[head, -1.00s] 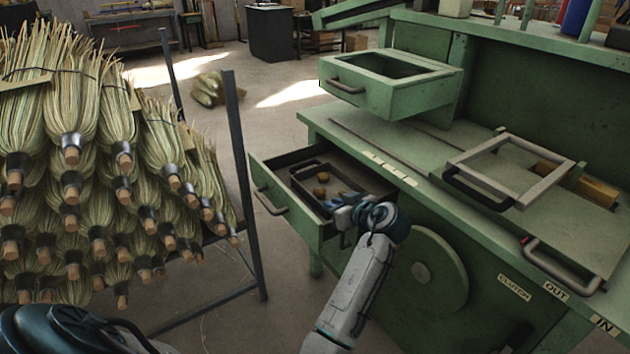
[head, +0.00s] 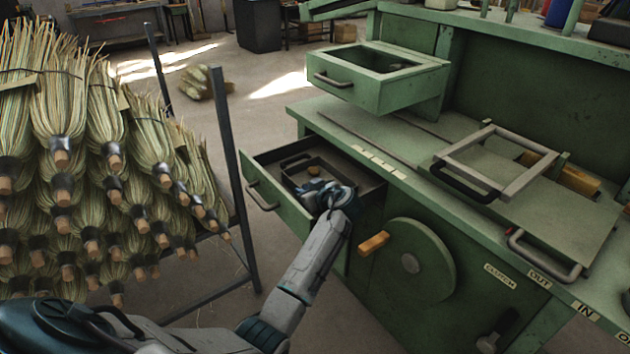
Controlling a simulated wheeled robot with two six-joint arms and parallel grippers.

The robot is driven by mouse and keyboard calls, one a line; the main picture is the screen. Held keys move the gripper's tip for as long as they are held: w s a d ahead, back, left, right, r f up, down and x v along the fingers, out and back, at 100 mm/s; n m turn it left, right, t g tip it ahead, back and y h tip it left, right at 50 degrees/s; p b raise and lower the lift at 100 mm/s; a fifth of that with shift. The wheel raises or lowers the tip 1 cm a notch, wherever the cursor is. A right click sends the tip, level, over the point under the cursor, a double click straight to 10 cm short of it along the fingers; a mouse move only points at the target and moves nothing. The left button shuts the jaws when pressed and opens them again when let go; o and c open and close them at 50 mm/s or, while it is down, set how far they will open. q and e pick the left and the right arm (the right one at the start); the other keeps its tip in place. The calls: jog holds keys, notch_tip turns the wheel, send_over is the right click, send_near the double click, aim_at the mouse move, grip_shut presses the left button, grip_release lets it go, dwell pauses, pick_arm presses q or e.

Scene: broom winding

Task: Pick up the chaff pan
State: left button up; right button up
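The chaff pan (head: 289,174) appears to be the dark tray with a looped handle at its far end. It sits inside the open lower drawer (head: 277,206) of the green bench. A small brown piece (head: 314,171) lies in it. My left gripper (head: 318,190) reaches down over the near side of the pan. The wrist hides its fingertips and that part of the pan, so I cannot tell whether it is open or touches the pan. My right gripper is not in view.
A rack of brooms (head: 150,215) stands at the left, its dark post (head: 236,180) near the drawer. An upper green drawer (head: 375,80) juts out above. A wheel (head: 410,262) with a wooden handle (head: 374,243) is right of my arm. A grey frame (head: 495,165) lies on the bench.

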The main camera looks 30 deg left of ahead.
pick_arm(q)
jog(key=shift+r, duration=0.1)
grip_shut()
